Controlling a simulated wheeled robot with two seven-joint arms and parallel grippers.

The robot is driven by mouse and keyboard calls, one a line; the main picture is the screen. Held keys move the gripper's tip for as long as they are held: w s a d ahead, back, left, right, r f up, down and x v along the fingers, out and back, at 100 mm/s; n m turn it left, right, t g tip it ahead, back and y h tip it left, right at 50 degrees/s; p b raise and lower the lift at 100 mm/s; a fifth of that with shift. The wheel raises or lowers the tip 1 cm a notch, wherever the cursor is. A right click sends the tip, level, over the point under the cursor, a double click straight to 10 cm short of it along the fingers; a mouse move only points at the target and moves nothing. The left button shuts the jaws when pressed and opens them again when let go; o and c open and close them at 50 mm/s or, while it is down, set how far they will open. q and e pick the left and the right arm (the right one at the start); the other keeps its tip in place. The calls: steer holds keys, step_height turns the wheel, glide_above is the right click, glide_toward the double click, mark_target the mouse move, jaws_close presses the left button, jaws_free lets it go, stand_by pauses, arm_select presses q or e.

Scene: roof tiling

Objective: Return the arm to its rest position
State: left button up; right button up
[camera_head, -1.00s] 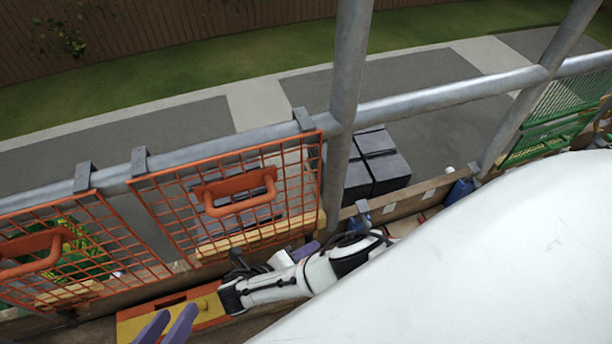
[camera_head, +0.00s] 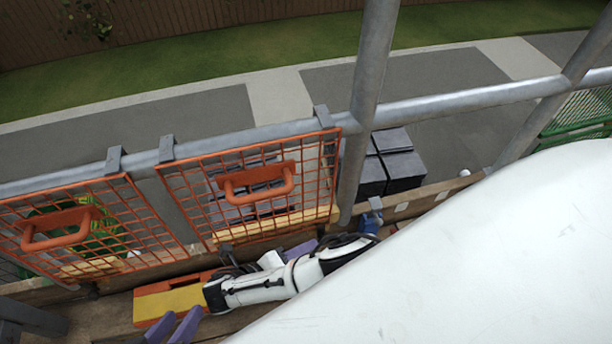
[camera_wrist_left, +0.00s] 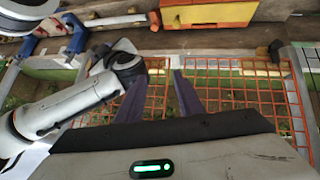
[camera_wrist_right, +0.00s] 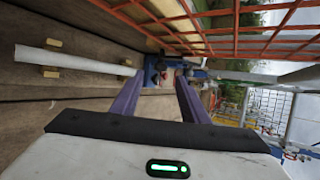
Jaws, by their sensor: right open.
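My left gripper (camera_head: 174,326) shows two purple fingers at the bottom left of the head view, near the orange and yellow box. In the left wrist view its fingers (camera_wrist_left: 160,98) are apart with nothing between them. My white right arm (camera_head: 275,285) reaches in from the right, low along the scaffold side. A purple part of my right gripper (camera_head: 300,250) shows behind it. In the right wrist view its fingers (camera_wrist_right: 158,98) are apart and empty, above the plank deck. My large white body part hides the lower right of the head view.
An orange and yellow box (camera_head: 170,300) lies on the deck. Dark stacked blocks (camera_head: 390,165) stand beyond the rail. A white pipe (camera_wrist_right: 75,61) lies on wooden blocks on the deck.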

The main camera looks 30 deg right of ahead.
steer(key=shift+a+r, duration=0.15)
steer(key=shift+a, duration=0.05)
stand_by(0.3)
